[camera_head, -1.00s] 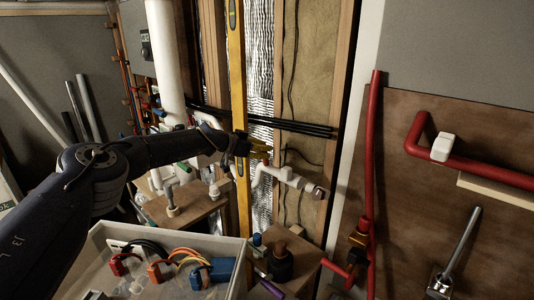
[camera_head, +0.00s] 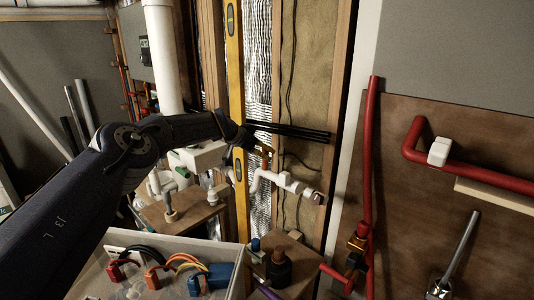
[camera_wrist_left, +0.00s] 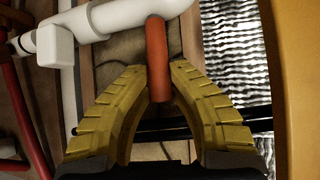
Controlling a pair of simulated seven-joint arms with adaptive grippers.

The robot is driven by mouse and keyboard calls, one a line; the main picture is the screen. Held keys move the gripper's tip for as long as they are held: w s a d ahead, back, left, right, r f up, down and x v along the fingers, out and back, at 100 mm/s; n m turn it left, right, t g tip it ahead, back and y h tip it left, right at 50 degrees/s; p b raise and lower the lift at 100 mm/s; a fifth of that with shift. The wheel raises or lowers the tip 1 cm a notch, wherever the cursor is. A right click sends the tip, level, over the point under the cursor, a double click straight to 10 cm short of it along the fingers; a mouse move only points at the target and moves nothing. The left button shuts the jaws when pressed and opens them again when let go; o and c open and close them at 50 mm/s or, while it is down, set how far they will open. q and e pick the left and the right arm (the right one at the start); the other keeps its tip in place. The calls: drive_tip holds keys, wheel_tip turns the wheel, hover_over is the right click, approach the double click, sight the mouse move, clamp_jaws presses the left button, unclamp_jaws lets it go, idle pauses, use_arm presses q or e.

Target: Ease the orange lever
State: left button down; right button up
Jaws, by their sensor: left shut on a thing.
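The orange lever (camera_wrist_left: 157,58) stands out from a white pipe fitting (camera_wrist_left: 125,18) in the left wrist view. Its free end lies between the yellow fingers of my left gripper (camera_wrist_left: 158,88), which is shut on it. In the head view the lever (camera_head: 265,158) shows as a small upright orange piece above the white pipe (camera_head: 284,180). My left gripper (camera_head: 254,143) is beside it, in front of the wall, with its fingers partly hidden. My right gripper is not in view.
Black lines (camera_head: 300,132) cross the wall behind the gripper. A grey bin (camera_head: 190,245) with coloured connectors and a wooden box (camera_head: 300,265) stand below. Red pipes (camera_head: 368,150) run at the right.

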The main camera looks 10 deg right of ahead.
use_arm(q)
drive_tip(key=shift+d, duration=0.1)
drive_tip(key=c, duration=1.2)
unclamp_jaws()
drive_tip(key=shift+w+d, duration=0.1)
drive_tip(key=shift+s+a+r, duration=0.2)
drive_tip(key=shift+a+r, duration=0.2)
drive_tip(key=shift+a, duration=0.2)
drive_tip(key=v, duration=1)
drive_tip(key=shift+s+r, duration=0.15)
drive_tip(key=shift+r, duration=0.05)
drive_tip(key=shift+a, duration=0.1)
